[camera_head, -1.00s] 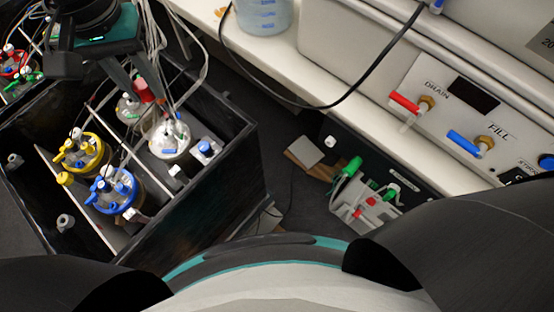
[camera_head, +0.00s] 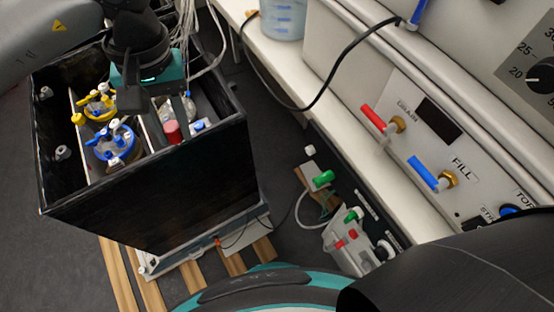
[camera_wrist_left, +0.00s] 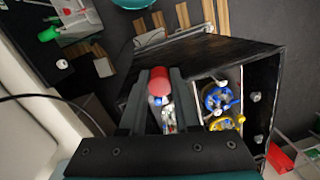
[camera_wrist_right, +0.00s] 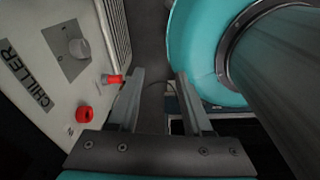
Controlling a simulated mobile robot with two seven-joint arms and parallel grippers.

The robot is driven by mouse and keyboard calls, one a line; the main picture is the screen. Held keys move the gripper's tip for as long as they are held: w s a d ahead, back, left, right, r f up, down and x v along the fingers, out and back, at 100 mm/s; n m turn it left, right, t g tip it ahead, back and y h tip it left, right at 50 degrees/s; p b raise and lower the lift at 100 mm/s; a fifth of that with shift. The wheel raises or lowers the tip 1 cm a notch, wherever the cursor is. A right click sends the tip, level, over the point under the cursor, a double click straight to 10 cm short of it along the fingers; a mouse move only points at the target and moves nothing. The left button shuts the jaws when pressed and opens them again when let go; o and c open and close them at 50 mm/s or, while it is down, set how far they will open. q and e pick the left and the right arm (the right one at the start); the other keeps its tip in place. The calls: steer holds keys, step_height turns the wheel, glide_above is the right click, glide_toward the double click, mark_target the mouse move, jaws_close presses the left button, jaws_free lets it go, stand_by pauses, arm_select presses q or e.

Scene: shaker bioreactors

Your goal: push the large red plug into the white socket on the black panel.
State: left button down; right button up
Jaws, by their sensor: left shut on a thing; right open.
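My left gripper (camera_head: 165,108) is shut on the large red plug (camera_head: 172,132), over the right part of the black box. In the left wrist view the red plug (camera_wrist_left: 158,82) shows between the two fingers. On the black panel (camera_head: 342,172), low at the front of the bench, sits a small white round piece (camera_head: 309,149) that looks like the socket. It also shows in the left wrist view (camera_wrist_left: 62,64). The plug is well apart from it. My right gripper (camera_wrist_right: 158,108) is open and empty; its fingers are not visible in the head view.
The black box (camera_head: 180,190) holds vessels with yellow (camera_head: 100,105) and blue (camera_head: 112,140) lids. Green connectors (camera_head: 322,179) and a grey-white device (camera_head: 345,245) are by the panel. A black cable (camera_head: 290,106) hangs above. In the right wrist view, a chiller (camera_wrist_right: 60,80) is left.

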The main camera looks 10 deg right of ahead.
arm_select(q)
steer(key=s+d+f+n+g+h+b, duration=0.2)
steer(key=d+f+n+g+h+b, duration=0.25)
steer(key=d+n, duration=0.35)
steer(key=s+d+f+n+g+h+b, duration=0.25)
steer(key=d+f+n+b, duration=0.35)
steer(key=d, duration=0.3)
steer(key=w+d+f+n+t+h+b, duration=0.2)
steer(key=w+f+n+t+h+b, duration=0.4)
steer(key=n+t, duration=0.8)
step_height(320, 180, down, 4)
steer(key=n+h+b, duration=0.1)
steer(key=h+b, duration=0.1)
steer(key=h, duration=0.2)
steer(key=shift+d+f+n+h+b, duration=0.25)
steer(key=shift+n+h+b, duration=0.05)
steer(key=shift+h+b, duration=0.1)
arm_select(e)
steer(key=w+a+r+t, duration=0.2)
steer(key=w+a, duration=0.1)
steer(key=w, duration=1.3)
steer(key=shift+w, duration=0.35)
arm_select(q)
steer(key=shift+r+p, duration=0.1)
steer(key=shift+p, duration=0.25)
arm_select(e)
steer(key=shift+r, duration=0.3)
steer(key=shift+s, duration=0.1)
